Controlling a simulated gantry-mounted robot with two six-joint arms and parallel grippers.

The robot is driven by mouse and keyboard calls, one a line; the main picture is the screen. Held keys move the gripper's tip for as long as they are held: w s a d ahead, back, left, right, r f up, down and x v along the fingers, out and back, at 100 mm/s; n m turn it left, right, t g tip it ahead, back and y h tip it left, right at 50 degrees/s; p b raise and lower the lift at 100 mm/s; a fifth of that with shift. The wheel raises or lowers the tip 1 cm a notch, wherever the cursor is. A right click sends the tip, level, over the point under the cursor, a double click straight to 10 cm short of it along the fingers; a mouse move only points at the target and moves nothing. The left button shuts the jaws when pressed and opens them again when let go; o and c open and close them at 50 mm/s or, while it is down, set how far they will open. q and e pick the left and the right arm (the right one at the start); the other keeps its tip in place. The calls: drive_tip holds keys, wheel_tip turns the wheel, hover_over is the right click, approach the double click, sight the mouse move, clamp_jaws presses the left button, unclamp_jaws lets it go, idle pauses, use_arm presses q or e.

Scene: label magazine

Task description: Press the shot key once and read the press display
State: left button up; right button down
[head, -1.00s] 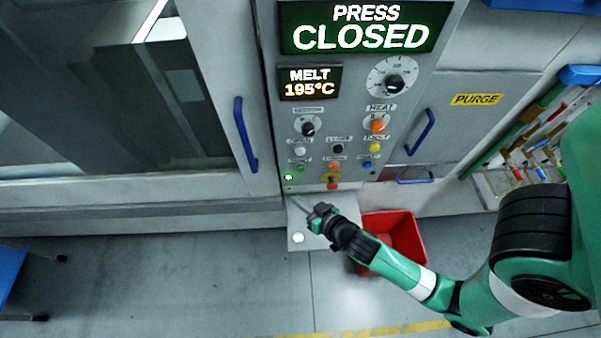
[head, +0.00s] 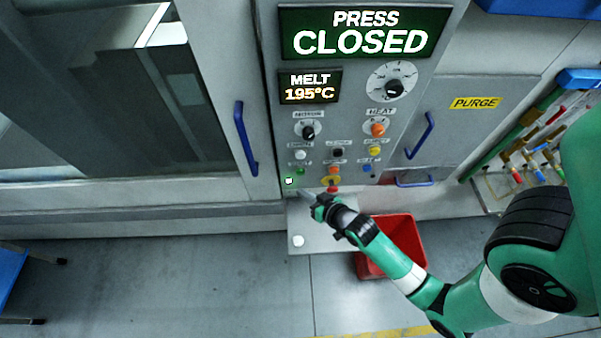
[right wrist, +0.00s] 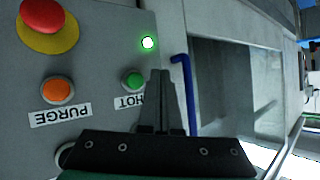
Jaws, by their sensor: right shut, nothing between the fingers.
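The press display (head: 365,32) at the top of the panel reads "PRESS CLOSED". The green shot key (head: 300,171) is low on the left of the panel. In the right wrist view the green key (right wrist: 133,80) sits above a label partly covered by my fingers, with "HOT" legible upside down. My right gripper (head: 304,192) is shut and empty, just below the key row. In the right wrist view its fingertips (right wrist: 160,73) appear just right of the key. Whether they touch it I cannot tell. My left gripper is out of view.
A lit green lamp (right wrist: 148,42), an orange purge button (right wrist: 57,90) and a red stop button on yellow (right wrist: 43,18) surround the key. A melt display (head: 310,86) reads 195°C. A blue door handle (head: 245,137) is to the left. A red bin (head: 405,238) stands below.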

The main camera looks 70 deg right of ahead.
sight(300, 172)
drive_tip(key=shift+w+d, duration=0.35)
drive_tip(key=shift+d, duration=0.5)
drive_tip(key=shift+w+d, duration=0.35)
drive_tip(key=shift+d, duration=0.5)
drive_tip(key=shift+d, duration=0.1)
idle(0.6)
drive_tip(key=shift+w+d, duration=0.2)
drive_tip(key=shift+d, duration=0.1)
drive_tip(key=shift+w+d, duration=0.15)
drive_tip(key=shift+d, duration=0.25)
idle(0.6)
idle(0.4)
drive_tip(key=shift+s+a+p, duration=0.3)
drive_tip(key=shift+a+p, duration=0.05)
drive_tip(key=shift+a, duration=0.45)
